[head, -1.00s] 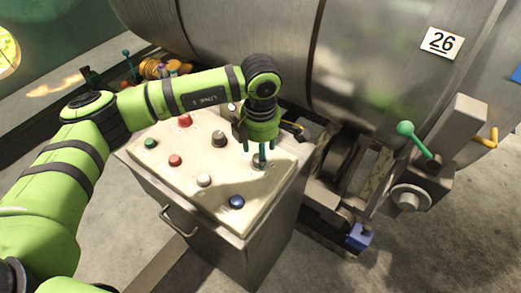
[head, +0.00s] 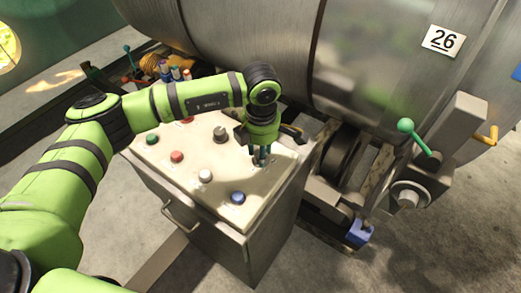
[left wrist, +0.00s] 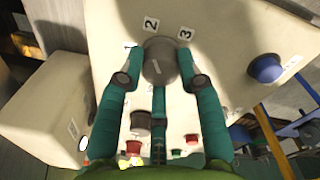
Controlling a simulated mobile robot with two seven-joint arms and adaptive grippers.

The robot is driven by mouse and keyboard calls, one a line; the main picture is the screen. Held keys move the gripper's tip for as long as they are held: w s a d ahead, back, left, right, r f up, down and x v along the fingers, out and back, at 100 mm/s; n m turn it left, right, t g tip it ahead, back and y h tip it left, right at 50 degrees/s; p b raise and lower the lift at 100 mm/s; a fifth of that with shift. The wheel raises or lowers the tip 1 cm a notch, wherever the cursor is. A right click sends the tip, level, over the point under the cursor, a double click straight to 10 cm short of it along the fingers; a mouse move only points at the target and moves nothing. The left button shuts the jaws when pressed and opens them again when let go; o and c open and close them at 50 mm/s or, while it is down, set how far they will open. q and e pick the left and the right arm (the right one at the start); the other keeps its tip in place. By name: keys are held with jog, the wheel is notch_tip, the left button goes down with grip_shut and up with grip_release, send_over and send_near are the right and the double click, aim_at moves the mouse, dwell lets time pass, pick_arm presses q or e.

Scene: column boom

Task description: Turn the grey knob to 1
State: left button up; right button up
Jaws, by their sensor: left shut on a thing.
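The grey knob (left wrist: 160,62) sits on the sloping cream panel (left wrist: 215,65), between my left gripper's teal fingers in the left wrist view. Labels 2 (left wrist: 150,24) and 3 (left wrist: 185,33) stand beyond it, and another label (left wrist: 130,46), partly hidden by a finger, is at its left. A short light mark shows on the knob's face; which label it points at I cannot tell. My left gripper (left wrist: 161,72) is shut on the knob, and in the head view the gripper (head: 262,156) points down at the panel's right part. My right gripper is out of view.
Near the knob are a blue button (head: 238,198), a white button (head: 205,175), a red button (head: 177,156), a green button (head: 152,138) and another dark knob (head: 220,134). A large steel drum (head: 390,60) rises behind. Open floor lies front right.

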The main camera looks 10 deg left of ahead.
pick_arm(q)
jog(key=shift+d+f+n+b, duration=0.15)
jog(key=shift+f+n+b, duration=0.1)
jog(key=shift+n+b, duration=0.85)
jog(key=n+b, duration=0.6)
jog(key=n, duration=0.1)
jog(key=shift+r, duration=0.15)
jog(key=shift+w+r+n+b, duration=0.15)
jog(key=shift+n+b, duration=0.5)
jog(key=shift+n, duration=0.45)
jog(key=shift+r+n, duration=0.1)
jog(key=shift+n, duration=0.2)
jog(key=o, duration=1.1)
jog(key=shift+o, duration=0.2)
jog(key=shift+w, duration=0.1)
